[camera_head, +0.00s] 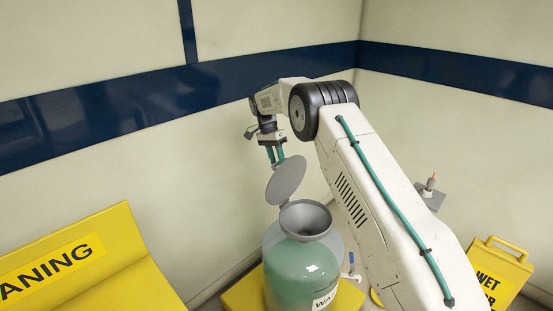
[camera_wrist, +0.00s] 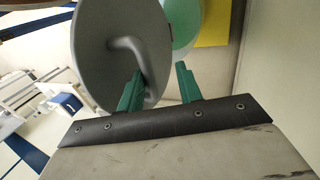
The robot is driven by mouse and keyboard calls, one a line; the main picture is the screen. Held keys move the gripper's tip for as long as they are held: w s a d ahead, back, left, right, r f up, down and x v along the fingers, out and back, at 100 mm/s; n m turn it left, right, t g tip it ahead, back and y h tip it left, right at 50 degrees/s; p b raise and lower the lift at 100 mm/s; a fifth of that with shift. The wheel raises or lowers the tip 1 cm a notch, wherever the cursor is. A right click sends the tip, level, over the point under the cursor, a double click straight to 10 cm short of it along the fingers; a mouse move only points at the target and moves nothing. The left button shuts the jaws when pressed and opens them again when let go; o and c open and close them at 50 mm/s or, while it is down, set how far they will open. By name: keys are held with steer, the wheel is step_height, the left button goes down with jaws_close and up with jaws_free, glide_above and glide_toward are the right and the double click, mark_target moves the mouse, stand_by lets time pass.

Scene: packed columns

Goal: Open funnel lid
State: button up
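The round grey funnel lid (camera_head: 287,180) stands tilted up and open above the left rim of the grey funnel (camera_head: 305,218). The funnel sits on a green waste vessel (camera_head: 297,275), and its mouth is uncovered. My gripper (camera_head: 276,162) is just above the lid's upper edge. In the wrist view the lid (camera_wrist: 97,50) fills the upper left and shows its bent handle (camera_wrist: 125,47). My green fingers (camera_wrist: 160,78) are apart, with the left one overlapping the lower end of the handle. I cannot tell whether it touches. The lid partly hides the vessel there.
The vessel stands on a yellow base (camera_head: 240,292). A yellow cleaning sign (camera_head: 90,265) is at the left, and a yellow wet-floor sign (camera_head: 497,275) is at the right. A small grey bracket with a bottle (camera_head: 430,195) is at the right wall. Walls close in behind.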

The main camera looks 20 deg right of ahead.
steer(key=v, duration=0.8)
